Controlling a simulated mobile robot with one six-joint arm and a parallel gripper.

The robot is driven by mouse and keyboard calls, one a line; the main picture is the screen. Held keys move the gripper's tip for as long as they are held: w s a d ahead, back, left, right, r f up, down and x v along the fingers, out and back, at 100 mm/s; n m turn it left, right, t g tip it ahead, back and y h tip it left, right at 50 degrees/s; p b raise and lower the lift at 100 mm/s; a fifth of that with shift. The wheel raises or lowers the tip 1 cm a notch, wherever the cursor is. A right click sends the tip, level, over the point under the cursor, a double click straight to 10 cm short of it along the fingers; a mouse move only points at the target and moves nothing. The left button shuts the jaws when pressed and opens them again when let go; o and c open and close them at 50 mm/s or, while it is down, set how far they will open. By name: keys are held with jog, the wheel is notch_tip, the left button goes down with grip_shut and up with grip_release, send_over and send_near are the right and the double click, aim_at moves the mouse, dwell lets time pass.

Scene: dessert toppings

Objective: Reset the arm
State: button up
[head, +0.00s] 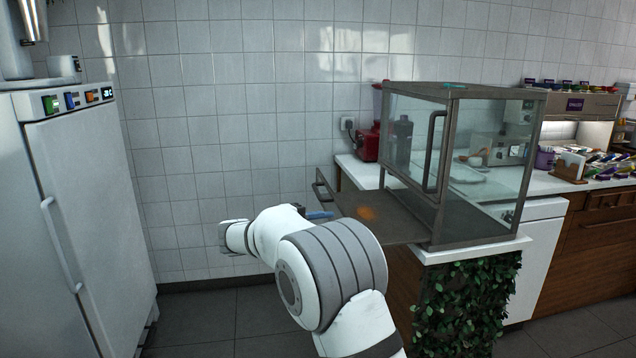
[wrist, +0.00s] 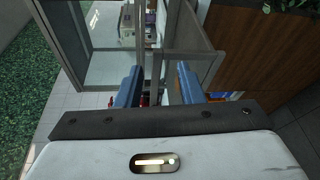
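My arm (head: 335,270) reaches in from the bottom of the head view, in front of the counter. My gripper shows in the wrist view (wrist: 158,88) as two blue fingers standing clearly apart, with nothing seen held between them. In the head view only a blue finger (head: 319,214) shows past my white arm; the rest of the gripper is hidden. It is left of the glass display case (head: 465,150), close in the picture to a flat brown surface (head: 392,228) beside the case. Whether it touches that surface I cannot tell.
A white fridge (head: 85,190) with a long handle stands at the left. The white counter (head: 555,183) at the right holds a red appliance (head: 366,144) and a wooden holder (head: 569,168). Green foliage (head: 465,305) covers the counter's end. Dark floor between fridge and arm is clear.

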jog(key=s+d+r+m+g+y+p, duration=0.1)
jog(key=s+d+r+g+y+p, duration=0.2)
jog(key=s+d, duration=0.55)
jog(key=s+d+r+m+g+y+p, duration=0.1)
jog(key=s+d+g+y+p, duration=0.25)
jog(key=s+d, duration=0.45)
jog(key=s+a+m+t+y+p, duration=0.1)
jog(key=s+m+y+p, duration=0.4)
jog(key=s, duration=1.6)
jog(key=shift+a+r+y+p, duration=0.15)
jog(key=shift+a+y+p, duration=0.55)
jog(key=shift+y+p, duration=0.7)
jog(key=shift+y+b, duration=0.25)
jog(key=shift+b, duration=0.05)
